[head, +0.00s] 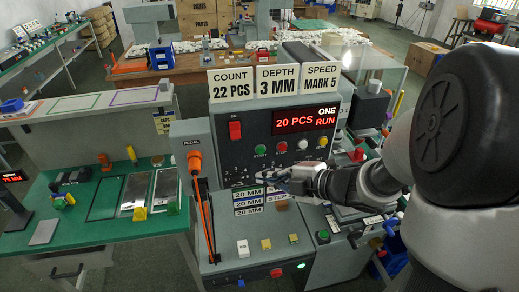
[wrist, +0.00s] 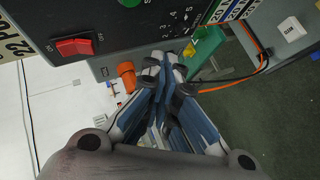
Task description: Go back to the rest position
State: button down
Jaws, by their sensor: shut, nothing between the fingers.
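My gripper (head: 268,180) is shut and empty, in front of the lower part of the pad printer's upright panel (head: 250,122). In the wrist view, the fingers of my gripper (wrist: 165,62) are together, below a dial scale with numbers on the panel (wrist: 140,25). I cannot tell whether the fingertips touch the panel.
An orange pedal plug (head: 195,161) with a cable is left of the panel. Signs (head: 278,80) stand on top. Below is a sloped console (head: 225,266) with several buttons. A green bench (head: 92,226) is at left, and a wooden table (head: 187,72) stands behind.

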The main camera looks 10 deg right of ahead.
jog(key=shift+w, duration=0.1)
jog(key=s+d+r+m+h, duration=0.4)
jog(key=d+r+m+h, duration=0.6)
jog(key=m, duration=0.3)
jog(key=s+a+f+m+g, duration=0.1)
jog(key=s+a+m, duration=0.2)
jog(key=s, duration=0.4)
jog(key=s+a+f+m+g+y, duration=0.1)
jog(key=s+a+f+m+g, duration=0.1)
jog(key=s, duration=0.5)
jog(key=s+a+f+m+g, duration=0.1)
jog(key=s+a+m+g, duration=0.1)
jog(key=s+a+m, duration=0.2)
jog(key=s, duration=0.2)
jog(key=shift+s+a+f+y, duration=0.3)
jog(key=shift+s+f, duration=0.1)
